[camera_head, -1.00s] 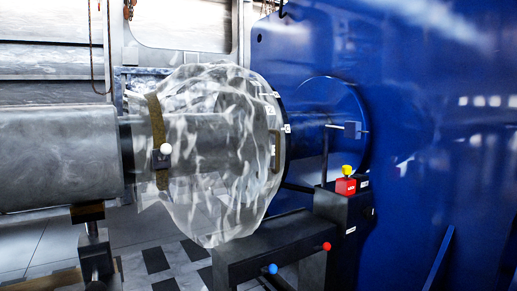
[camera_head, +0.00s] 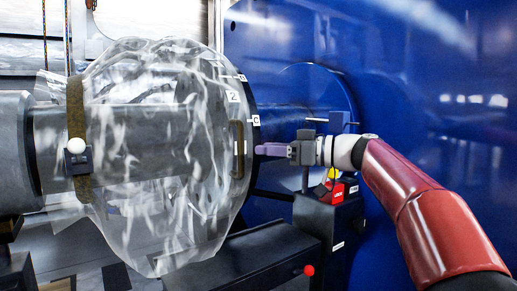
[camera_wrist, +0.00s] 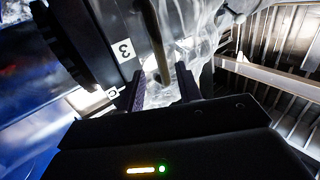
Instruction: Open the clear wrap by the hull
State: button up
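The clear wrap (camera_head: 165,205) is a crinkled transparent sheet around the grey shaft. A brown strap (camera_head: 76,110) with a white knob (camera_head: 76,146) circles its left end. At its right edge is a dark rim with white labels and an upright brown handle (camera_head: 238,150). My gripper (camera_head: 258,149) comes in from the right, its purple fingers just right of the handle. In the wrist view my gripper (camera_wrist: 161,88) is open, with the bar of the handle (camera_wrist: 157,45) in line with the gap between the fingers. I cannot tell whether they touch it.
A large blue hull wall (camera_head: 430,120) fills the right. A dark pedestal with a red box (camera_head: 337,193) stands below my wrist. A dark beam with a red knob (camera_head: 308,270) runs below the wrap. Slatted metal (camera_wrist: 285,80) shows at right in the wrist view.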

jog(key=p, duration=0.2)
send_over(241, 170)
jog(key=shift+w+r, duration=0.2)
jog(key=shift+w, duration=0.25)
grip_shut()
